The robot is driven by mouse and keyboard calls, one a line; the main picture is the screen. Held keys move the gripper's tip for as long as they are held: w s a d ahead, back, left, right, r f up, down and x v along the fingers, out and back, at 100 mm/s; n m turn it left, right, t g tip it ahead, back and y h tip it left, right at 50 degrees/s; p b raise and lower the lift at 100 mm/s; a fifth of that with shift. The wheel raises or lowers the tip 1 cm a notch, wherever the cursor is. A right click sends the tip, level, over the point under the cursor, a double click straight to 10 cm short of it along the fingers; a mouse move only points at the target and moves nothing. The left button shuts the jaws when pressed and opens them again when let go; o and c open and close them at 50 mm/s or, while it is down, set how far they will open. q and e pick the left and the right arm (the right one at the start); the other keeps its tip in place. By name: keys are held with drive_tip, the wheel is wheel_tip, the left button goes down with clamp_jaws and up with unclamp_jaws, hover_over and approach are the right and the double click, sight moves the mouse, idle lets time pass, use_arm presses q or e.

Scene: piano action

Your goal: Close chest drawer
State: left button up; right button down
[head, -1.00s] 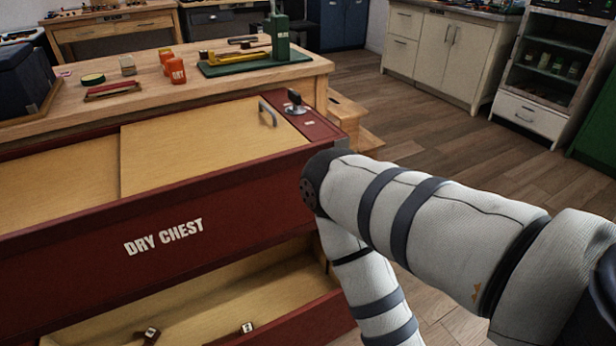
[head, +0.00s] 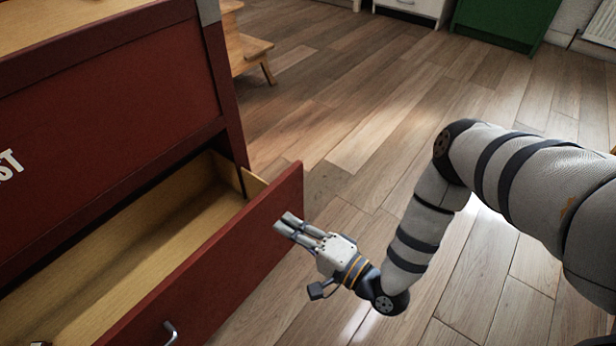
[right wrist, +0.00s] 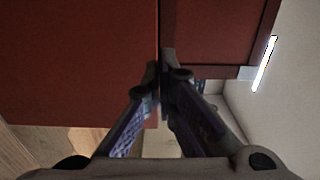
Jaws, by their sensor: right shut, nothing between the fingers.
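The red dry chest (head: 115,95) stands at the left of the head view. Its lower drawer (head: 222,262) is pulled out, with a red front, a metal handle (head: 170,333) and a pale wooden inside. My right gripper (head: 283,224) is shut and empty, close by the outer face of the drawer front near its right end. I cannot tell if the fingertips touch it. In the right wrist view the shut fingers (right wrist: 163,75) point at a red panel (right wrist: 75,65). My left gripper is not in view.
Wooden floor (head: 400,130) is clear to the right of the chest. A small wooden step (head: 250,52) stands behind the chest. A green cabinet (head: 505,22) and a white cabinet (head: 415,8) stand at the back.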

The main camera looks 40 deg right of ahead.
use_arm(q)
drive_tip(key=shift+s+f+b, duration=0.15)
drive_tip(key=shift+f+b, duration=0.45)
use_arm(e)
drive_tip(key=x, duration=0.6)
drive_tip(key=shift+w, duration=0.15)
drive_tip(key=shift+f, duration=0.1)
use_arm(q)
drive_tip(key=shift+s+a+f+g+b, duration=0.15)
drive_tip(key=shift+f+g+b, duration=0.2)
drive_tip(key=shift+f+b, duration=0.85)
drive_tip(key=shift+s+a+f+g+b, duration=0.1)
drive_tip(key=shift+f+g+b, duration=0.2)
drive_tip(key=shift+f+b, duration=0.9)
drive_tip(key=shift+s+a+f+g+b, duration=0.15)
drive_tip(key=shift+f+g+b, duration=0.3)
drive_tip(key=shift+b, duration=1.4)
use_arm(e)
drive_tip(key=x, duration=2.1)
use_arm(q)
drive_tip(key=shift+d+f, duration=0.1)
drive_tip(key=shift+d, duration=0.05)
use_arm(e)
drive_tip(key=shift+f, duration=0.1)
